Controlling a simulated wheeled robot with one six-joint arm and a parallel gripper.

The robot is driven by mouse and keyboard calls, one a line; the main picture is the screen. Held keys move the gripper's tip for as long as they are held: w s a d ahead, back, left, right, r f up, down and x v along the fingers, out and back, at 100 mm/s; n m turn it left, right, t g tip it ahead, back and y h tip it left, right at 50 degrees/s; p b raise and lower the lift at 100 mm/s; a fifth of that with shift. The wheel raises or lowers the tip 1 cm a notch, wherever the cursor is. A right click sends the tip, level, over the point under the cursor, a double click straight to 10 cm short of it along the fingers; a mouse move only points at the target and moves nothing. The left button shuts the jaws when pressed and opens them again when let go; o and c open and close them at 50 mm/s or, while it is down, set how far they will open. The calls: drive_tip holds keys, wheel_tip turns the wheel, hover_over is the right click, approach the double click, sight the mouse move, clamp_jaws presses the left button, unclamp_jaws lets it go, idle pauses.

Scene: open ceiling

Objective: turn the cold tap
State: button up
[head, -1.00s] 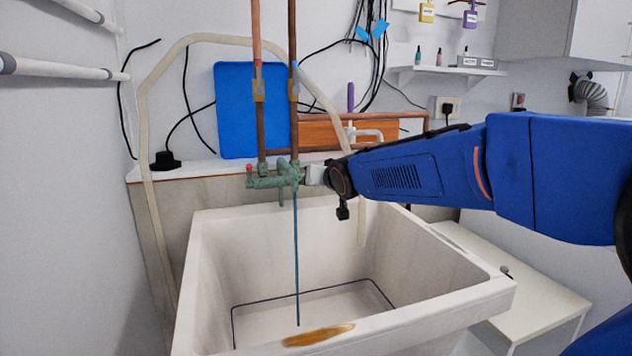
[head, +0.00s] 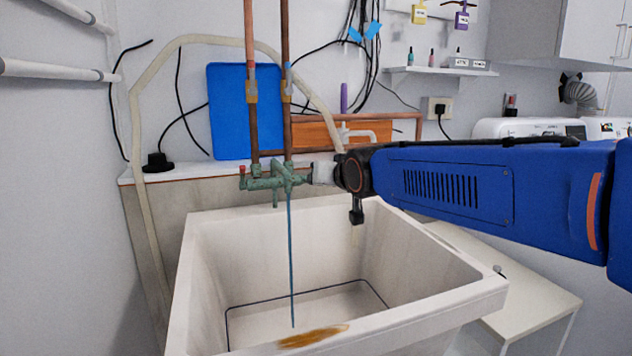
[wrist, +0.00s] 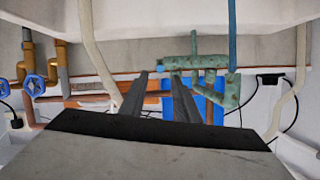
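The green tap (head: 273,181) stands on pipes above the sink (head: 335,225). A small red handle (head: 242,170) is at its left end. In the wrist view, which looks turned over, the tap body (wrist: 200,62) carries a small blue knob (wrist: 160,66), likely the cold handle. My gripper (head: 318,173) is at the tap's right end. In the wrist view its two fingers (wrist: 160,78) are spread apart, with the blue knob between or just beyond their tips. I cannot tell whether they touch it. In the head view my gripper hides that end.
A thin blue line (head: 292,260) runs from the tap into the sink. Copper pipes (head: 286,100) rise behind the tap, beside a blue board (head: 229,110). A pale hose (head: 140,130) arches at left. A white bench (head: 535,305) stands right of the sink.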

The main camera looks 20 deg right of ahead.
drive_tip(key=v, duration=0.7)
drive_tip(key=shift+s, duration=0.25)
